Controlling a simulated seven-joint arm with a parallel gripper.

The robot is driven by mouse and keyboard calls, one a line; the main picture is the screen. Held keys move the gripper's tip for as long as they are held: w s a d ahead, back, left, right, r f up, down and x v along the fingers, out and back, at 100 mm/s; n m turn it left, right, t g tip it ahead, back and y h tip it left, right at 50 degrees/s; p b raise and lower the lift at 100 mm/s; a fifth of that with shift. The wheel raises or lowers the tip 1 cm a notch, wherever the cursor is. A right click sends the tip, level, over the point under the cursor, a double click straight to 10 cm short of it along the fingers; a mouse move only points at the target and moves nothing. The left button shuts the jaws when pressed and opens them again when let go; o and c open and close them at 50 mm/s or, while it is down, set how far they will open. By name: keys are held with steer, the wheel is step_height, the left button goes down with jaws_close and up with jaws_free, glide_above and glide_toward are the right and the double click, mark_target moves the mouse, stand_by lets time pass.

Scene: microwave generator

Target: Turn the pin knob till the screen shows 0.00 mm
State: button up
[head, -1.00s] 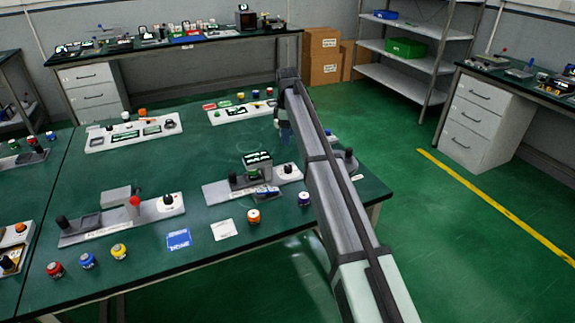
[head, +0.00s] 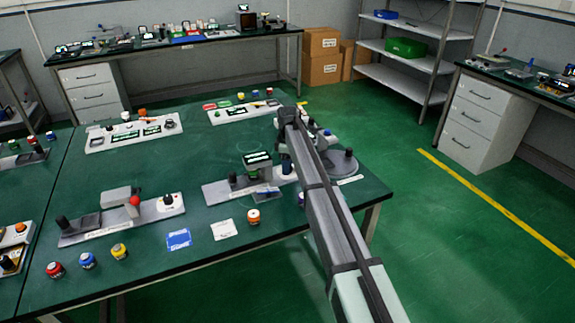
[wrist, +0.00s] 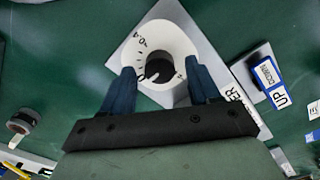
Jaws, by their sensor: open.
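In the wrist view, a black pin knob (wrist: 158,70) with a white pointer mark sits on a round white dial (wrist: 155,42) with printed numbers, among them -0.4. My gripper (wrist: 163,84) is open, its two blue fingers on either side of the knob, over the dial. I cannot tell whether a finger touches it. In the head view, the device's raised screen (head: 257,158) is lit, but its reading is too small to make out. My arm hides most of the gripper and part of the dial there.
A blue-and-white UP/DOWN switch (wrist: 272,82) is right of the dial. A device with a red-topped lever (head: 134,201) stands left on the green bench, and one with a grey round disc (head: 341,163) stands right. Several coloured knobs (head: 88,260) line the front edge.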

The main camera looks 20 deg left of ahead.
steer(key=shift+f, duration=0.2)
steer(key=shift+c, duration=0.4)
steer(key=c, duration=1)
steer(key=shift+o, duration=0.2)
steer(key=m, duration=0.3)
steer(key=shift+m, duration=0.4)
steer(key=m, duration=0.3)
steer(key=shift+w+m, duration=0.1)
steer(key=shift+m, duration=0.3)
steer(key=m, duration=0.6)
steer(key=shift+m, duration=0.4)
